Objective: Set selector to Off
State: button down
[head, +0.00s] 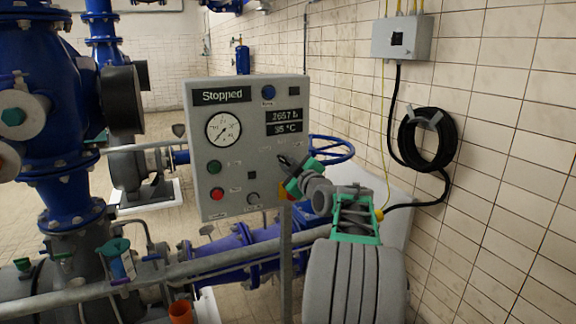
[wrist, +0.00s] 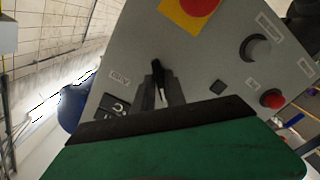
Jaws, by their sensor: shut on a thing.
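The grey control panel (head: 246,130) stands on a post, with a "Stopped" display. My gripper (head: 288,168) is at the panel's right side, its fingertips at the panel face. In the wrist view, my gripper (wrist: 158,92) is shut on the black selector (wrist: 158,72), whose lever shows between and above the fingers. The selector's lower part is hidden by the fingers. Small labels sit around it; I cannot read its set position for certain. In the head view, my gripper mostly hides the selector.
A red emergency stop on yellow (wrist: 190,10), a dark knob (wrist: 258,47) and a red button (wrist: 272,98) are on the same panel. A blue handwheel (head: 333,150) is behind the panel. Blue pipes (head: 240,257) run below; a tiled wall (head: 500,150) is at right.

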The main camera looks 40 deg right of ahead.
jog(key=shift+b, duration=0.3)
jog(key=shift+f+m+b, duration=0.15)
jog(key=shift+m+b, duration=0.65)
jog(key=shift+m, duration=0.2)
jog(key=shift+m+b, duration=0.85)
jog(key=shift+m, duration=0.35)
jog(key=shift+m+b, duration=0.75)
jog(key=shift+m, duration=1.45)
jog(key=shift+r, duration=0.2)
jog(key=c, duration=1.5)
grip_release()
